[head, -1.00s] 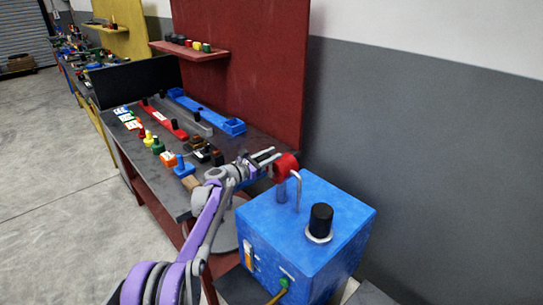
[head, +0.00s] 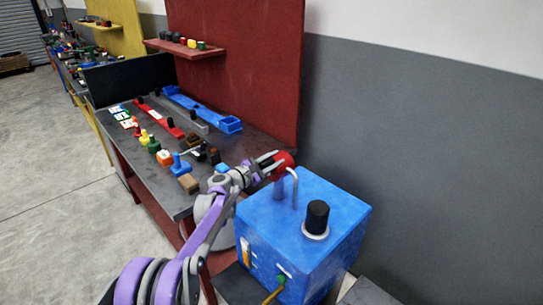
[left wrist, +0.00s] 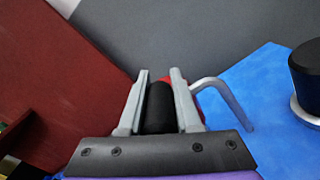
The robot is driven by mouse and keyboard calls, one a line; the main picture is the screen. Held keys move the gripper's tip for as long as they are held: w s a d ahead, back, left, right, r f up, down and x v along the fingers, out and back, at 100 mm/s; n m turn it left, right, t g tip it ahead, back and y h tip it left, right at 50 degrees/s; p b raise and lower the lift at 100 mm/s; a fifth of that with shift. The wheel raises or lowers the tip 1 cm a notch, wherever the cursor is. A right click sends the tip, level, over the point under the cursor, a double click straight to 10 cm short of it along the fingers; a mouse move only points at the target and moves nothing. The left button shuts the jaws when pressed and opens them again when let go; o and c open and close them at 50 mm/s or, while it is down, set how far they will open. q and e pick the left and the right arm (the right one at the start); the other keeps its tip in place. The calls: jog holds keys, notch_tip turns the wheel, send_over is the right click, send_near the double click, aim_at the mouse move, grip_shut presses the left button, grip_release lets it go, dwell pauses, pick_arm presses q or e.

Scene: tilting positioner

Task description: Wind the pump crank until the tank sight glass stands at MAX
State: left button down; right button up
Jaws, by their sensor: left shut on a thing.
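The blue pump tank (head: 265,220) stands at the front right, with a black cap (head: 317,216) and a bent grey pipe (head: 293,185) on top. A narrow sight glass (head: 246,252) shows on its left front face; it is too small to read its level against MAX. The red crank (head: 284,164) rises at the tank's far left edge. My left gripper (head: 268,160) reaches it from the left. In the left wrist view its fingers (left wrist: 160,95) are shut on the black crank handle (left wrist: 159,108), with red showing behind. My right gripper is out of view.
A grey workbench (head: 150,180) with several coloured parts and a blue tray (head: 205,110) stands to the left of the tank. A red panel (head: 245,70) with a shelf (head: 180,48) rises behind it. Open floor (head: 60,170) lies at the left.

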pick_arm(q)
jog(key=shift+s+d+f+m, duration=0.45)
jog(key=shift+s+d+m, duration=0.05)
jog(key=shift+m, duration=0.5)
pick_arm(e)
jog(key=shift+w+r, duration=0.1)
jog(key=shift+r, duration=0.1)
pick_arm(q)
jog(key=c, duration=0.6)
grip_release()
jog(key=b+v, duration=0.1)
jog(key=v, duration=1)
jog(key=shift+b, duration=0.35)
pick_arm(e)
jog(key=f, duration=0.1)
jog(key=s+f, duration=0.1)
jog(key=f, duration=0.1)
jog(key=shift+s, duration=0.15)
pick_arm(q)
jog(key=shift+w, duration=0.1)
